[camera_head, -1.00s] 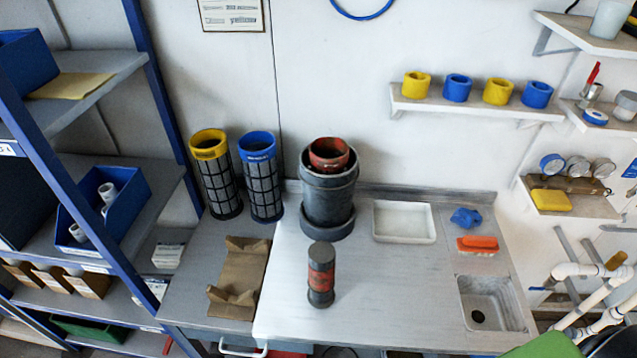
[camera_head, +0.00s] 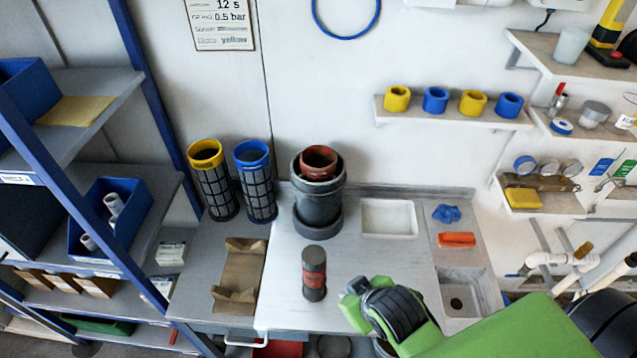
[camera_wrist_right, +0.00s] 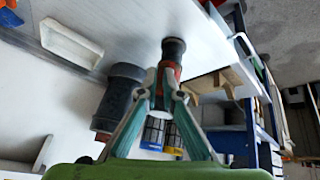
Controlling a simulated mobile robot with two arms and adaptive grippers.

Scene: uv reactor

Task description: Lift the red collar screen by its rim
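The red collar screen (camera_head: 319,158) sits inside the dark grey vessel (camera_head: 319,198) at the back of the bench. Only its red rim stands above the vessel's mouth; the rest is hidden. My right gripper (camera_head: 352,291) is over the bench, in front and to the right of the vessel, well apart from the rim. In the right wrist view its two fingers (camera_wrist_right: 163,78) stand apart with nothing held between them. My left gripper is not in view.
A dark cylinder with a red band (camera_head: 314,272) stands close to my right gripper. A yellow-collar screen (camera_head: 207,152) and a blue-collar screen (camera_head: 253,153) stand left of the vessel. A white tray (camera_head: 389,235), brown cradle (camera_head: 240,270) and sink (camera_head: 462,296) are also there.

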